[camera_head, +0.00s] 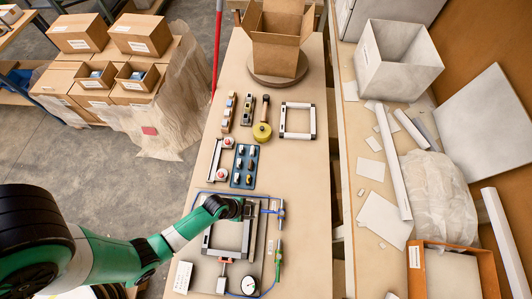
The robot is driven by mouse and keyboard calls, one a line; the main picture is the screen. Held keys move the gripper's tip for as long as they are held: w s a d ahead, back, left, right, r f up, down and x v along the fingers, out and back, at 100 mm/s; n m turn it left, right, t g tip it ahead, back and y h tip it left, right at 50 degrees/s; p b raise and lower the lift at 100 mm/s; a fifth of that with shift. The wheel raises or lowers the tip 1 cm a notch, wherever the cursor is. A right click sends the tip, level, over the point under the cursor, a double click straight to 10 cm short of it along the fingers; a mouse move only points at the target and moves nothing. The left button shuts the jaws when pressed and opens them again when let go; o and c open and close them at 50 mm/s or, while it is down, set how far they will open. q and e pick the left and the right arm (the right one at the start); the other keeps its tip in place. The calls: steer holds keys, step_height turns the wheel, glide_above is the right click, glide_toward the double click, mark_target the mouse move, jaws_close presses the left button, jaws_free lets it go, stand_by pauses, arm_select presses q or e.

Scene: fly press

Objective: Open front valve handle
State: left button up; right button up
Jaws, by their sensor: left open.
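My left arm, green and black, reaches in from the left. Its left gripper (246,209) is over the fixture's upper right part, close to the blue hose. It is small in view and seen from behind, and nothing shows held in it. A small pale and blue fitting (281,210) sits on the hose just right of the gripper. A slim green piece (278,256) stands on the hose line nearer the front. Which of these is the front valve handle is too small to tell. The grey square frame (229,240) is partly hidden by my arm. My right gripper is out of view.
Farther back are a blue tray (244,166), a yellow round piece (262,132), another frame (297,120) and an open carton (275,50). The tabletop right of the fixture is clear.

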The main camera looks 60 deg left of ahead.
mark_target(264, 211)
arm_select(q)
steer(key=b+x, duration=0.5)
steer(key=x, duration=0.6)
steer(key=shift+w+f, duration=0.15)
jaws_close()
stand_by(0.9)
